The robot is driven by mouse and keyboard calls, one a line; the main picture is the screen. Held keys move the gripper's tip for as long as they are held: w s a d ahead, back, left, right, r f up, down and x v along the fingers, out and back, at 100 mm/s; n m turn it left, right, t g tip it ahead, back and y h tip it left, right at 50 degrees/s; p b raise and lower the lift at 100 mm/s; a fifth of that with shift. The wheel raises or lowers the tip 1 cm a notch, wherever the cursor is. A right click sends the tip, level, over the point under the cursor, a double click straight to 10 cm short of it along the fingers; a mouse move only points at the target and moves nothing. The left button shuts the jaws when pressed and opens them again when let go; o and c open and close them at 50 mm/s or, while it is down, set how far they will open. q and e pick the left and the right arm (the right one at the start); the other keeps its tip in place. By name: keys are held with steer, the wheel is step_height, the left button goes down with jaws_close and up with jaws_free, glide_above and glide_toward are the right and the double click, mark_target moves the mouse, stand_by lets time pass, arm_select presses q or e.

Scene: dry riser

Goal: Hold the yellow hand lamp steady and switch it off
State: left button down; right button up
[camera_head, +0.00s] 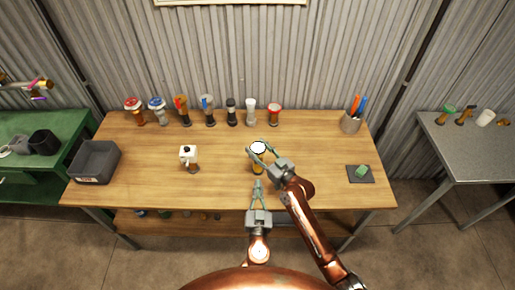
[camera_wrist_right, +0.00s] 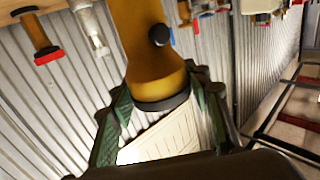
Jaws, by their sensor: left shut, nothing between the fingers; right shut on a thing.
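The yellow hand lamp (camera_head: 258,168) stands near the middle of the wooden table, with a bright white top. My right gripper (camera_head: 263,150) is shut on it near its upper end. In the right wrist view the lamp's yellow body (camera_wrist_right: 148,50) shows a round black knob (camera_wrist_right: 159,36) on its side and a dark collar. The right gripper's fingers (camera_wrist_right: 162,108) lie on either side of that collar. My left gripper (camera_head: 258,183) is shut and empty, with its tips just in front of the lamp's lower part. I cannot tell whether they touch it.
Several other lamps, such as a red-topped one (camera_head: 274,113), stand in a row along the back. A white item (camera_head: 189,158) and a grey bin (camera_head: 95,162) are at left. A pen cup (camera_head: 350,124) and a dark mat (camera_head: 353,178) are at right. The table front beside the lamp is clear.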

stand_by(0.3)
arm_select(q)
steer(key=w+m, duration=0.6)
steer(key=m, duration=1)
steer(key=shift+m, duration=0.3)
steer(key=shift+w, duration=0.4)
stand_by(0.3)
